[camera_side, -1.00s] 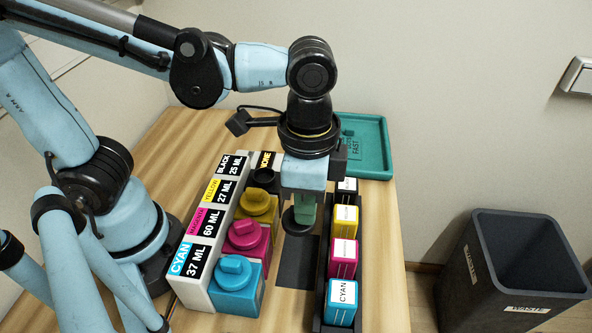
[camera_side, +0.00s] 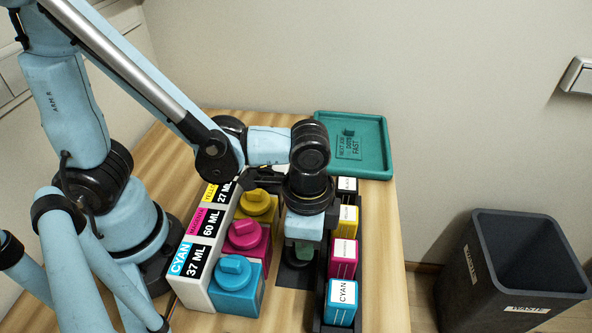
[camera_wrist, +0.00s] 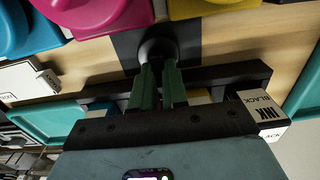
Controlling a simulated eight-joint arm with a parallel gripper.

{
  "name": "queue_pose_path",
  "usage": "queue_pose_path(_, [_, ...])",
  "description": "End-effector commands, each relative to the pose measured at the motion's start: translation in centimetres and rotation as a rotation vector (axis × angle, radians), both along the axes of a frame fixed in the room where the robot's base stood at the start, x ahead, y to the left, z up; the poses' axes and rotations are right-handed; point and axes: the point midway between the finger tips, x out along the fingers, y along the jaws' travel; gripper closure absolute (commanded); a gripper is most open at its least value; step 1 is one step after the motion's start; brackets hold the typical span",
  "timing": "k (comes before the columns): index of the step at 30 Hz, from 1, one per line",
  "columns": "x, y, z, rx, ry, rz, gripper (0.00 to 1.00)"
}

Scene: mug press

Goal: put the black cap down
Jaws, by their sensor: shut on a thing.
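My gripper (camera_wrist: 158,85) has green fingers and is shut on the black cap (camera_wrist: 157,47). In the wrist view the cap shows at the fingertips, over a dark strip (camera_wrist: 198,42). In the side view my gripper (camera_side: 299,252) is low over the same dark strip (camera_side: 296,275), between the ink tanks and the cartridge rack. The cap is small and dark there, so I cannot tell whether it touches the strip. The black tank is hidden behind my arm in the side view.
The cyan (camera_side: 236,290), magenta (camera_side: 247,243) and yellow (camera_side: 258,204) capped tanks stand close on the left. The rack with the cyan cartridge (camera_side: 341,303) and others is close on the right. A teal tray (camera_side: 377,160) lies behind. A waste bin (camera_side: 510,270) stands off the table.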

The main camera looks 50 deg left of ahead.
Motion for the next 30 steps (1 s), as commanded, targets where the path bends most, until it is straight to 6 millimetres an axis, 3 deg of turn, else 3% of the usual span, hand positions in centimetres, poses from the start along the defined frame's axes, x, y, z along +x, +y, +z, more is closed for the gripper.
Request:
queue_pose_path(15, [-0.01, 0.01, -0.92, 0.000, 0.000, 0.000, 1.00])
queue_pose_path(16, [0.00, 0.00, -0.95, 0.000, 0.000, 0.000, 0.85])
queue_pose_path(21, [-0.01, 0.01, -0.91, 0.000, 0.000, 0.000, 0.61])
queue_pose_path(30, [-0.03, 0.02, -0.83, 0.000, 0.000, 0.000, 0.61])
